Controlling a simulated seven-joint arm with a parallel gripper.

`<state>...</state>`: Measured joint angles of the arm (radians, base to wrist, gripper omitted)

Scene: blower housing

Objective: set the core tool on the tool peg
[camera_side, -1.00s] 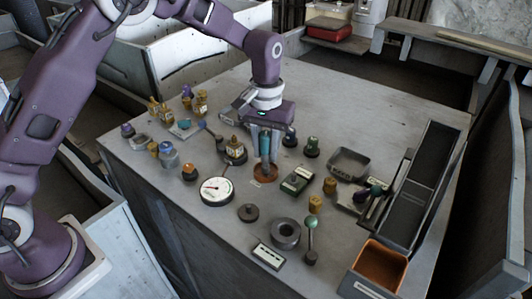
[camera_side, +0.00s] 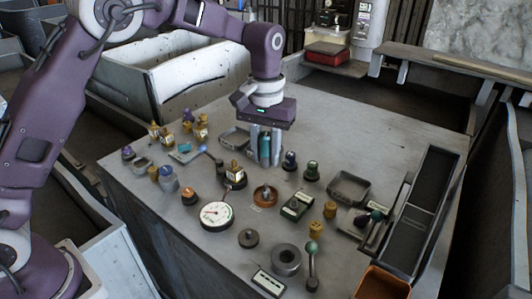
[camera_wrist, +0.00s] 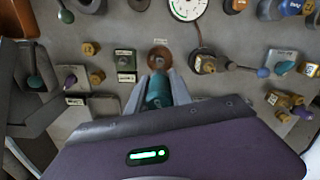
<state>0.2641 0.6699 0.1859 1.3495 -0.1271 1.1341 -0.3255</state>
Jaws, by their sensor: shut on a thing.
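My gripper (camera_side: 265,163) is shut on the core tool (camera_side: 265,146), a teal cylinder held upright between the two grey fingers. In the wrist view the core tool (camera_wrist: 158,90) shows between the fingertips (camera_wrist: 158,80). The tool peg (camera_side: 265,195) appears to be the round copper-brown base with a small raised centre. It also shows in the wrist view (camera_wrist: 159,57), just beyond the fingertips. The core tool is apart from the peg, above and behind it in the side view. The lower end of the core tool is hard to make out.
A dial gauge (camera_side: 216,215) stands left of the peg, and a green box (camera_side: 297,206) right of it. A dark-based brass fitting (camera_side: 235,176) and dark knobs (camera_side: 289,161) stand close by. A grey ring (camera_side: 286,260) lies in front. The back of the table is clear.

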